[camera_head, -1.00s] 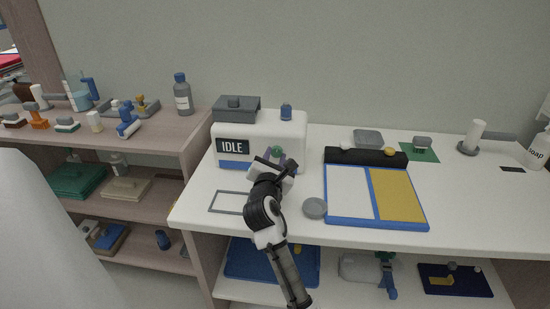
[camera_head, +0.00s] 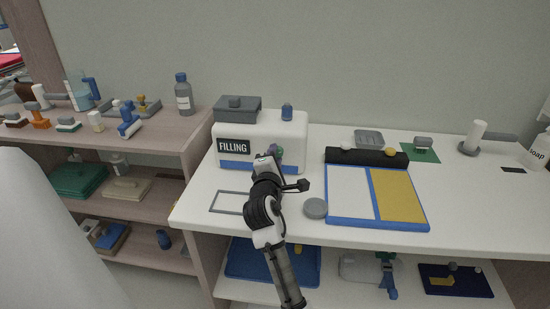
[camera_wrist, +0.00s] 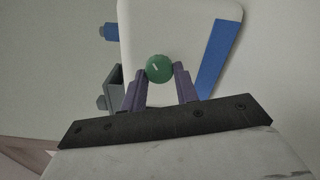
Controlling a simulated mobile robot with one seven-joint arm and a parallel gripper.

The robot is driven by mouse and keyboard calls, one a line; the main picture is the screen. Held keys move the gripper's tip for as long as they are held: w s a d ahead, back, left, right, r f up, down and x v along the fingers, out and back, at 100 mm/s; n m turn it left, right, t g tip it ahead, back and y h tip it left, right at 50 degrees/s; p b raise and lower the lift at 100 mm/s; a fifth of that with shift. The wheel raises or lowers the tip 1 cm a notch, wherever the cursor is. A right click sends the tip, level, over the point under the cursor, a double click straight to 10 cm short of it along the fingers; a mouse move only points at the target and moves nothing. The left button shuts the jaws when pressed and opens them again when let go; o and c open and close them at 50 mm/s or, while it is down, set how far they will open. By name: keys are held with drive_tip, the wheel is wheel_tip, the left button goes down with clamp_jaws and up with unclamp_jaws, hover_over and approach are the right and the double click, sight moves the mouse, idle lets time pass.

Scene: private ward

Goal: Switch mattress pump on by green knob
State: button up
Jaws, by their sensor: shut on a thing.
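The mattress pump (camera_head: 290,130) is a white box with a blue stripe, standing on the white table. Its dark display (camera_head: 233,146) reads FILLING. The green knob (camera_wrist: 159,68) is on the pump's front face; in the head view it is mostly hidden behind my gripper. My gripper (camera_head: 272,154) is at the pump's front. In the wrist view its two purple fingers (camera_wrist: 160,82) are shut on the green knob, one on each side.
A grey box (camera_head: 237,108) and a small blue knob (camera_head: 287,112) sit on top of the pump. A blue-framed board (camera_head: 375,225) and a grey disc (camera_head: 315,208) lie to the right. A grey rectangular outline (camera_head: 226,202) marks bare table at front left.

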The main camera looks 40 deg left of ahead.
drive_tip(key=shift+m, duration=0.5)
drive_tip(key=o, duration=1)
drive_tip(key=b+v, duration=0.3)
drive_tip(key=v, duration=1.1)
drive_tip(key=shift+a, duration=0.1)
